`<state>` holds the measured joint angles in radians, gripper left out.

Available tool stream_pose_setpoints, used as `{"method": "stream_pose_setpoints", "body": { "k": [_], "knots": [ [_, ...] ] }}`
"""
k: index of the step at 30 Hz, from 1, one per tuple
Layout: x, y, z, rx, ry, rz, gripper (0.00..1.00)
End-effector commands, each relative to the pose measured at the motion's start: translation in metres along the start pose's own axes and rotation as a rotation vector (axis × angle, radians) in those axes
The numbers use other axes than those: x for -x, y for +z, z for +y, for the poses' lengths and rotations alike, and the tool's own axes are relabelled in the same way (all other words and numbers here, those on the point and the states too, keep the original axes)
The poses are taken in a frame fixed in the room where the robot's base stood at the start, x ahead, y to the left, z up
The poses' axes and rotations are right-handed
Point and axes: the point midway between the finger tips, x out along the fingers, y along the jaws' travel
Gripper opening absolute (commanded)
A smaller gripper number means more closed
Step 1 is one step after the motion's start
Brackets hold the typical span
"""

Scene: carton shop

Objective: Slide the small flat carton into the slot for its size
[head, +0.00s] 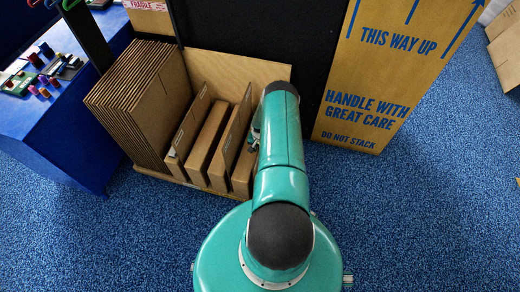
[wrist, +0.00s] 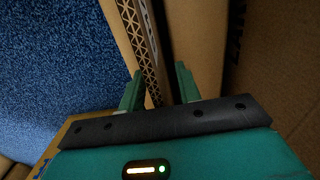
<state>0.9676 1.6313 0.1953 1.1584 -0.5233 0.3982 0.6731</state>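In the head view several flat brown cartons stand on edge in the slots of a wooden rack (head: 182,183); I cannot tell for certain which is the small one. My gripper (head: 254,137) is at the rack's right end, mostly hidden by my arm. In the wrist view the fingers of my gripper (wrist: 160,85) are apart. A cardboard edge with a printed triangle pattern (wrist: 142,50) runs between them, close to the left finger. A gap shows by the right finger, and the fingers do not look closed on the edge.
A stack of folded cardboard (head: 138,100) fills the rack's left side. A blue table (head: 50,130) with small items stands at left. A tall carton marked HANDLE WITH GREAT CARE (head: 375,75) stands at right beside a black panel (head: 270,35). Blue carpet in front is clear.

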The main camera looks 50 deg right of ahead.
Motion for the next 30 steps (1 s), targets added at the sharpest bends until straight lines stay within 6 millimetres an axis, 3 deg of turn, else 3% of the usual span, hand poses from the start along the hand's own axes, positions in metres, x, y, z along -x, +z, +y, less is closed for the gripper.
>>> {"method": "stream_pose_setpoints", "body": {
  "k": [5,10,24,30],
  "knots": [
    [0.002,0.0,0.0,0.0,0.0,0.0,0.33],
    [0.016,-0.001,-0.001,0.001,0.0,0.001,0.33],
    [0.102,-0.001,0.0,0.0,0.0,0.003,0.33],
    [0.13,-0.001,0.0,0.001,0.0,0.001,0.33]
  ]
}}
